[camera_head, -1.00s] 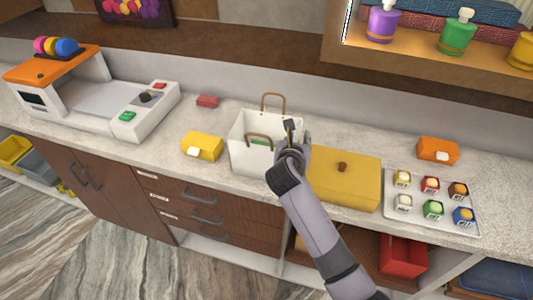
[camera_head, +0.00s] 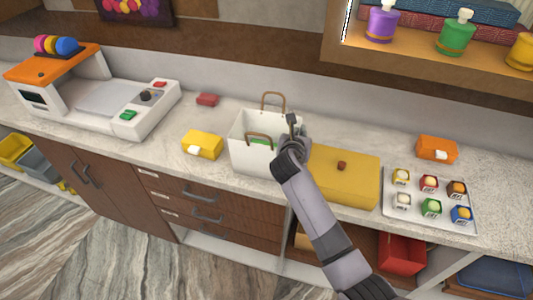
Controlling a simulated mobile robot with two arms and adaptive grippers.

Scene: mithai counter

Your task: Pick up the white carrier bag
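The white carrier bag (camera_head: 248,160) stands upright and open on the counter, with two brown loop handles. Something green shows inside it. My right gripper (camera_head: 292,122) is at the bag's right edge, over its right rim, with a dark finger pointing up. My own wrist hides much of the gripper, so I cannot tell whether its fingers are apart, or whether they touch the bag. My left gripper is not in view.
A yellow box (camera_head: 343,178) stands close to the bag's right, under my forearm. A small yellow box (camera_head: 203,144) is at its left. A tray (camera_head: 453,222) of small cups lies right. A shelf (camera_head: 420,63) overhangs the back right.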

